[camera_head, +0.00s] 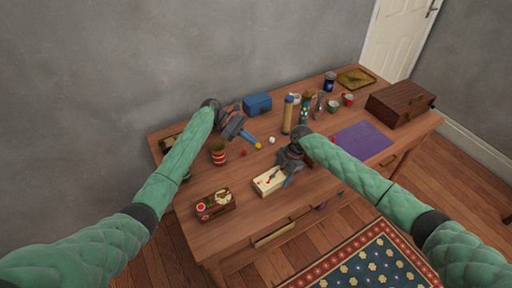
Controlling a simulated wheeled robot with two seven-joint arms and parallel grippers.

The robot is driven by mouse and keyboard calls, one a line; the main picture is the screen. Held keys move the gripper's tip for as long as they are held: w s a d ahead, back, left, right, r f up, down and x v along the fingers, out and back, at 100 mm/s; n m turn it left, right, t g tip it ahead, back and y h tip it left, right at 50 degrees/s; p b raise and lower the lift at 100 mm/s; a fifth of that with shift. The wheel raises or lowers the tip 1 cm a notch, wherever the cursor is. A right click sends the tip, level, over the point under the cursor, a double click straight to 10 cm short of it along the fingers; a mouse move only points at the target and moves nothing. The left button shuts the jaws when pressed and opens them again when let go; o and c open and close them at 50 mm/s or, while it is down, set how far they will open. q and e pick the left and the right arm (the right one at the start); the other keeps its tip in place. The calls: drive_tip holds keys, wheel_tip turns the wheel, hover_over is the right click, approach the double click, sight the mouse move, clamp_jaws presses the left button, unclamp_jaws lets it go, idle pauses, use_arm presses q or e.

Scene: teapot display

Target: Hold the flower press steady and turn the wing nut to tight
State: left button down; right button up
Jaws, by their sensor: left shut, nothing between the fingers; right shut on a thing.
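The pale cream block that I take for the flower press (266,187) lies near the front edge of the table, with small dark and red details on top. My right gripper (286,178) is shut at its right side, on the press as far as I can see, and partly covers it. The wing nut is too small to make out. My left gripper (248,140) is shut and empty, behind and a little left of the press, apart from it. A small yellow thing shows by its fingertips.
A purple mat (362,140) and brown case (400,103) are at right.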

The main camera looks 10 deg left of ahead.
idle(0.3)
drive_tip(key=o, duration=1.3)
drive_tip(key=shift+r, duration=0.1)
